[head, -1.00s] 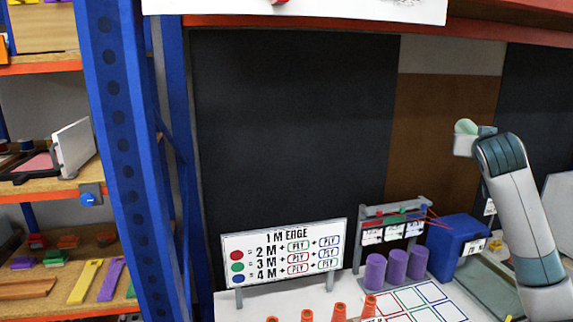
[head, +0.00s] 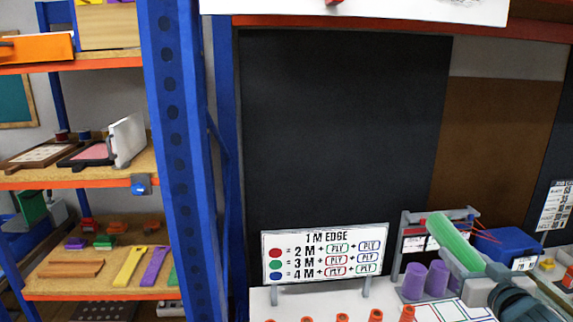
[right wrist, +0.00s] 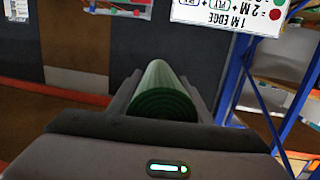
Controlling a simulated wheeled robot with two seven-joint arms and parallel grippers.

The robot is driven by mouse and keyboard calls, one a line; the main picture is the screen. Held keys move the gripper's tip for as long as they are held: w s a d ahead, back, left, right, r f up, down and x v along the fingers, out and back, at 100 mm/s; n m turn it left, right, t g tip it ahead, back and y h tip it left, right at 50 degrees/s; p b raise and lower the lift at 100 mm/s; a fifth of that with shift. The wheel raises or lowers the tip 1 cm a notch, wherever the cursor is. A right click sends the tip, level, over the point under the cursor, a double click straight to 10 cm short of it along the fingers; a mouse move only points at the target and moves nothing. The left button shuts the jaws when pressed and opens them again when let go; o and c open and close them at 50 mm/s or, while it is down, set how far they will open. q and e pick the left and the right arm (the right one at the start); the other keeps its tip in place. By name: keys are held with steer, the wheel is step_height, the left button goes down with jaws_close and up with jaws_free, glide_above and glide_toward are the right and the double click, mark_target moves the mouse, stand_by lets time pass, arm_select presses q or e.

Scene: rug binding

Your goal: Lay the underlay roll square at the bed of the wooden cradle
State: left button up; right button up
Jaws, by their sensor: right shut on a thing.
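The green underlay roll (head: 452,241) is at the lower right of the head view, slanting across the picture above the table. My right gripper (head: 474,264) is shut on it near its lower end. In the right wrist view the roll (right wrist: 164,98) shows its dark green coiled end between the two grey fingers (right wrist: 163,104). The roll is held clear of the table. I cannot make out the wooden cradle in either view. My left gripper is not in view.
A sign board (head: 325,254) stands on the white table. Behind the roll are a rack (head: 410,220) and a blue bin (head: 512,247). Purple cylinders (head: 436,277) and several orange cones (head: 375,315) stand in front. A blue post (head: 176,170) and loaded shelves (head: 60,184) are at left.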

steer(key=s+a+f+n+y, duration=0.2)
steer(key=s+a+f+y, duration=0.1)
steer(key=s+a+f, duration=0.25)
steer(key=a+f+h, duration=0.1)
steer(key=a+f, duration=0.2)
steer(key=a, duration=1.4)
step_height(320, 180, down, 16)
steer(key=b, duration=1.5)
steer(key=shift+s+a+m+b, duration=0.15)
steer(key=shift+s+m+b, duration=0.15)
steer(key=shift+m+b, duration=0.1)
